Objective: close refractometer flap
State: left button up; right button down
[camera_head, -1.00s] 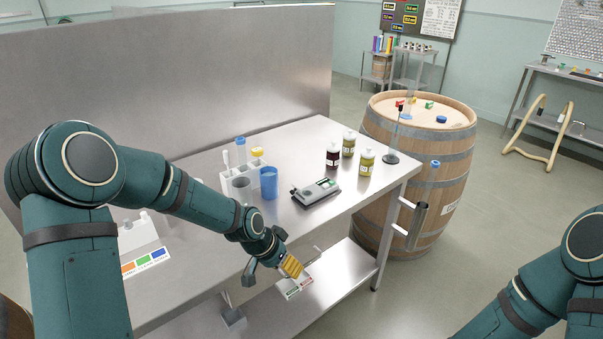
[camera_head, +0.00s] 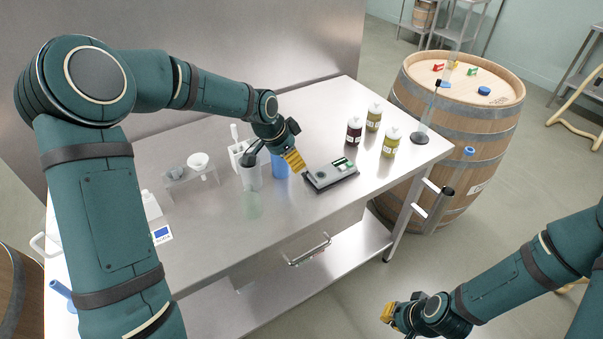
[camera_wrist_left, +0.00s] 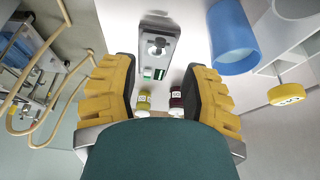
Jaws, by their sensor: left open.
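The refractometer (camera_head: 332,176) is a flat grey device with a small green screen, lying on the steel table. It also shows in the left wrist view (camera_wrist_left: 156,32), with a round metal sample area. I cannot clearly tell the flap's angle. My left gripper (camera_head: 296,162) has yellow fingers and hovers just left of the refractometer, above the table. In the left wrist view the fingers (camera_wrist_left: 160,78) are spread apart with nothing between them, and the refractometer lies beyond them. My right gripper (camera_head: 388,312) is low at the front, away from the table; its opening is unclear.
A wooden barrel (camera_head: 460,130) stands beyond the table's right end. The front right tabletop is clear.

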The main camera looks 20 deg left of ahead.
aim_at(302, 175)
pick_arm(q)
jog(key=x, duration=0.8)
jog(key=shift+w+f, duration=0.15)
grip_shut()
